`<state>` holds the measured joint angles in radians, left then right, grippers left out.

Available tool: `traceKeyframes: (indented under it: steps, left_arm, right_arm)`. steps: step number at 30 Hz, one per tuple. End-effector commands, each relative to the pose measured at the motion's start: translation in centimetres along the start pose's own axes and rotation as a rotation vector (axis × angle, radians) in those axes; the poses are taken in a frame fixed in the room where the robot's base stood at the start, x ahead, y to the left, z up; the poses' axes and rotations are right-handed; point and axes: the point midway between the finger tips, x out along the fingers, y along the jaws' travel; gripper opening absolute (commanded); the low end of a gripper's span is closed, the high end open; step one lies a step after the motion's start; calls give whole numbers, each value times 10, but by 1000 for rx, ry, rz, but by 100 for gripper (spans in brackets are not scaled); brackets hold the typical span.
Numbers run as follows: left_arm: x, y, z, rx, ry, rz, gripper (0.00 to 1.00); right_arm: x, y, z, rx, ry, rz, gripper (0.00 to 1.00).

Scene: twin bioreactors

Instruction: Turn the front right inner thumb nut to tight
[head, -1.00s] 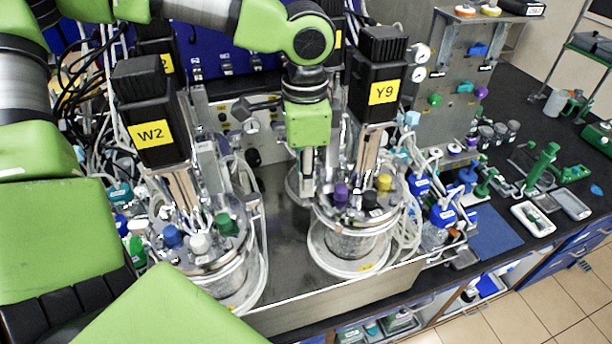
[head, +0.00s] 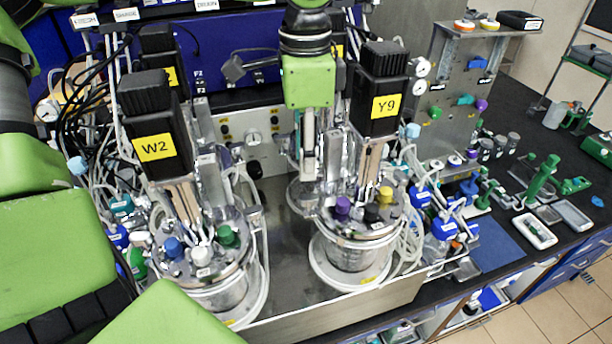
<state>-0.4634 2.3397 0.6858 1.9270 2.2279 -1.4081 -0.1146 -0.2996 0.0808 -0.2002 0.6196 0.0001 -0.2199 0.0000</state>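The front right bioreactor, labelled Y9 (head: 385,106), has a glass vessel (head: 352,256) under a metal lid with purple (head: 342,206), black (head: 372,212) and yellow (head: 385,195) caps. Small metal fittings sit around the lid. I cannot single out the inner thumb nut or see whether it is tight. My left gripper (head: 309,172) hangs downward, left of the Y9 motor, over the back left side of the lid. Its fingertips merge with the metal parts behind, so I cannot tell contact or opening. My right gripper is not in view.
The W2 bioreactor (head: 154,148) stands to the left, with blue, white and green caps. Tubes and blue-capped bottles (head: 440,228) crowd the right of Y9. A metal panel (head: 452,95) stands behind them. Bare metal tray (head: 287,262) shows between the two front vessels.

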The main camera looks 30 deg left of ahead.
Motion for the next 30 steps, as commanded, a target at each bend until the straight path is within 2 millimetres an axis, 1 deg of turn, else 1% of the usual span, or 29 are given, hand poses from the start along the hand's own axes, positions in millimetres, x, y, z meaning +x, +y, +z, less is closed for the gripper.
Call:
traceKeyframes:
  steps: [1,3,6,9,26,30]
  left_arm:
    - [-10,-1,0,-1,2,-4,31]
    - [-21,-1,0,0,1,-3,31]
    - [-31,0,0,0,0,-2,31]
    - [-37,0,0,0,0,-1,31]
    - [-38,0,0,1,0,-1,31]
    - [-38,0,0,1,0,-1,31]
  right_arm:
    - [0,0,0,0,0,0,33]
    - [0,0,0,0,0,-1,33]
    - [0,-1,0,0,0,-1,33]
    - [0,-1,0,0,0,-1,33]
    - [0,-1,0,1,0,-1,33]
    - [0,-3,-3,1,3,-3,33]
